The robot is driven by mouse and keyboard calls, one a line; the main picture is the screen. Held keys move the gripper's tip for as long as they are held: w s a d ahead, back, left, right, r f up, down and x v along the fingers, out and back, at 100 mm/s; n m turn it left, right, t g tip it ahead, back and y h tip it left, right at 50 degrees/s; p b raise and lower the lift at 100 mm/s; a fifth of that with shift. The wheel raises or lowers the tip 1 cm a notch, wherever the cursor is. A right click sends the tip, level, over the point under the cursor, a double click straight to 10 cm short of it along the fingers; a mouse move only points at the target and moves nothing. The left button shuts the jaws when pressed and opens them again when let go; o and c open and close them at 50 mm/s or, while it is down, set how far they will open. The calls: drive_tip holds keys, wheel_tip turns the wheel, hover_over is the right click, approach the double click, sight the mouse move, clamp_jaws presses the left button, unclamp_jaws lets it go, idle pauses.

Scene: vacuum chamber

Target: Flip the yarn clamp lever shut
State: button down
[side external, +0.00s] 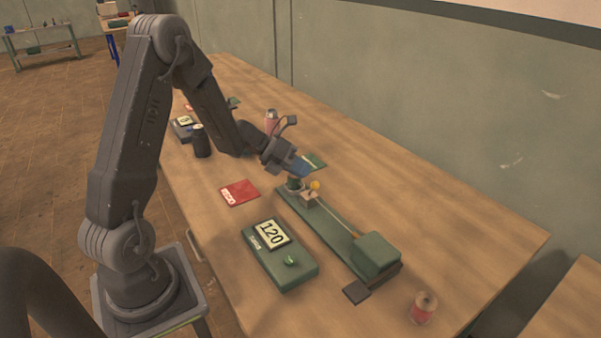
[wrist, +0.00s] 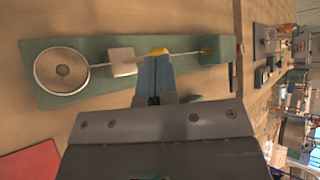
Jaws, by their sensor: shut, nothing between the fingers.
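The yarn clamp is a small beige block (side external: 308,200) on a long green base (side external: 329,230). Its lever ends in a yellow knob (side external: 315,185), which stands above the block. In the wrist view the beige block (wrist: 121,62) is left of the yellow knob (wrist: 158,51). My gripper (side external: 301,171) is shut and empty, its blue fingers just above and left of the knob. In the wrist view the fingertips (wrist: 155,62) reach the knob's lower edge and hide part of it. I cannot tell whether they touch. The lever's stem is mostly hidden.
A pale round wheel (wrist: 62,70) sits at one end of the base, a green block (side external: 376,254) at the other. A thin yarn (side external: 338,222) runs between. Nearby are a green display box reading 120 (side external: 280,256), a red card (side external: 239,193) and a red spool (side external: 423,309).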

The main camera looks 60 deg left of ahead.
drive_tip(key=shift+r, duration=0.1)
drive_tip(key=d+r+v, duration=0.2)
drive_tip(key=v, duration=1.1)
drive_tip(key=shift+s+r, duration=0.2)
drive_tip(key=shift+s, duration=0.15)
drive_tip(key=s+d+r+m+g+y, duration=0.1)
drive_tip(key=s+d+r+m+g, duration=0.1)
drive_tip(key=d+m, duration=0.55)
drive_tip(key=s+d+r+m+g+y, duration=0.1)
drive_tip(key=d+r+m+g, duration=0.15)
drive_tip(key=d+m, duration=0.55)
drive_tip(key=s+d+r+m+y, duration=0.1)
drive_tip(key=s+m, duration=0.4)
drive_tip(key=m, duration=0.7)
drive_tip(key=s+d+r+m+t+y, duration=0.1)
drive_tip(key=s+d+m+y, duration=0.3)
drive_tip(key=m, duration=0.8)
drive_tip(key=shift+s+d+r, duration=0.35)
drive_tip(key=shift+s+d, duration=0.3)
drive_tip(key=shift+d, duration=0.15)
